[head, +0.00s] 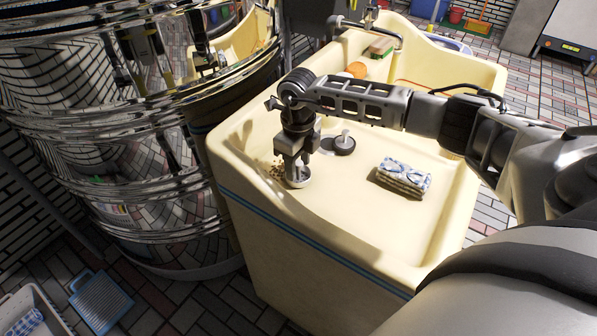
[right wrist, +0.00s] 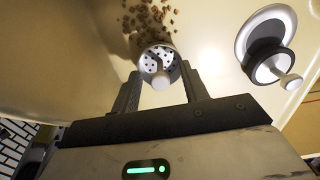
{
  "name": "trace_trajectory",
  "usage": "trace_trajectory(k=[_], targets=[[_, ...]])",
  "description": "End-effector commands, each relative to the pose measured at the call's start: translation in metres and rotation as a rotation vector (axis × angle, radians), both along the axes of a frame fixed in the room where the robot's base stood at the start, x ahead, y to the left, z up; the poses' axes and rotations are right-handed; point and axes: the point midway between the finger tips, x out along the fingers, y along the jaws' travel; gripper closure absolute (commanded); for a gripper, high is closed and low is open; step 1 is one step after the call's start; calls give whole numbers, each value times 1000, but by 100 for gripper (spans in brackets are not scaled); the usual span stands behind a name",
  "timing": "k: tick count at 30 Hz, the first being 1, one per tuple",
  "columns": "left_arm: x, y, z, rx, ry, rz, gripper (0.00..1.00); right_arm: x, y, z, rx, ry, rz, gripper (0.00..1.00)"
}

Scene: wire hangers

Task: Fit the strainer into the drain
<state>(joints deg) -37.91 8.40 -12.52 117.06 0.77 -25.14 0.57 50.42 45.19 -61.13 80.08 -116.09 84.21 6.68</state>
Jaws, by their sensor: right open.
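The strainer (head: 298,180) is a small pale cup standing on the floor of the cream sink. In the right wrist view, the strainer (right wrist: 152,57) shows a perforated face and a pale round knob. My right gripper (head: 293,164) points down over it, open, with one finger on each side; whether they touch it I cannot tell. The drain (head: 327,146) is a grey round fitting farther back in the sink. A dark stopper (head: 344,145) with a pale knob covers part of it; in the right wrist view the stopper (right wrist: 268,62) overlaps the drain's pale rim (right wrist: 246,29). My left gripper is not seen.
Brown crumbs (head: 276,169) lie beside the strainer. A folded blue-and-white cloth (head: 404,176) lies at the right on the sink floor. A shiny metal drum (head: 120,130) stands close on the left.

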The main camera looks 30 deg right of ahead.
Motion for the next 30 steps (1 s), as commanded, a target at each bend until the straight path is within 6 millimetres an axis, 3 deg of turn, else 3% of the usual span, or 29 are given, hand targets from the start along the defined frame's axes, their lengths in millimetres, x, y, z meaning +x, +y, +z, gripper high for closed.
trace_trajectory(k=[8,13,23,30], targets=[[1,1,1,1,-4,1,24,0,0,-5,-1,0,-1,55],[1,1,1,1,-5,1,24,0,0,-5,-1,0,-1,100],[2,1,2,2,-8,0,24,0,0,-3,-1,-1,-1,100],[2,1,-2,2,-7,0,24,1,0,13,-1,-5,0,100]])
